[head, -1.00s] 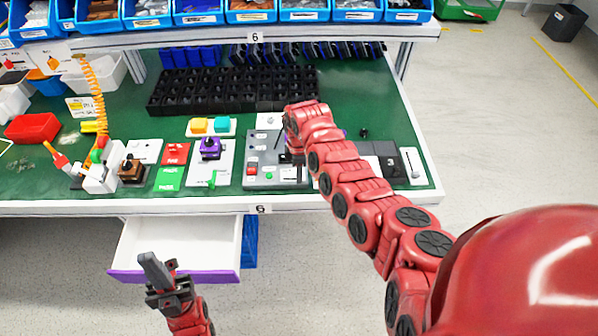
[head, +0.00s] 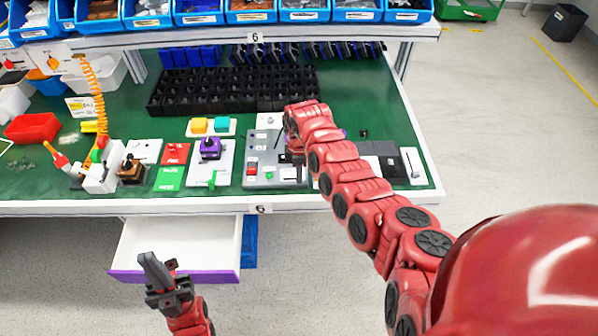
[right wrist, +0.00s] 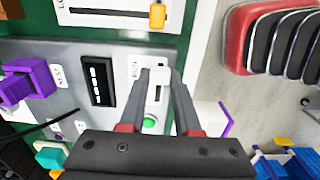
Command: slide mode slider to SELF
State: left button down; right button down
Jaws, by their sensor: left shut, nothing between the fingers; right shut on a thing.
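The grey switch panel (head: 256,183) lies on the green bench in the head view; it also shows in the right wrist view (right wrist: 115,112). A white slider knob (right wrist: 160,76) sits in a short dark slot beside small print, too blurred to read surely. My right gripper (right wrist: 158,74) is shut on this knob, one finger on each side. In the head view my right gripper (head: 295,157) is over the panel's right part and hides the knob. My left gripper (head: 155,268) is shut and empty, low in front of the bench.
A round green button (right wrist: 149,124) lies close to the slot between my right fingers. An open drawer (head: 180,245) juts out behind my left gripper. Other switch boards line the bench front.

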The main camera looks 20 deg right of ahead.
dwell(0.3)
jog(key=a+b, duration=0.1)
jog(key=a, duration=0.1)
jog(key=w+a+b, duration=0.1)
jog(key=a+b, duration=0.1)
jog(key=shift+w+a, duration=0.1)
jog(key=shift+w, duration=0.05)
jog(key=shift+r, duration=0.1)
jog(key=c, duration=1)
grip_release()
jog(key=shift+c, duration=0.2)
jog(key=o, duration=0.4)
jog(key=shift+a, duration=0.1)
jog(key=shift+o, duration=0.2)
notch_tip(320, 180, up, 8)
jog(key=b, duration=0.3)
notch_tip(320, 180, up, 9)
send_over(285, 179)
jog(key=shift+r, duration=0.15)
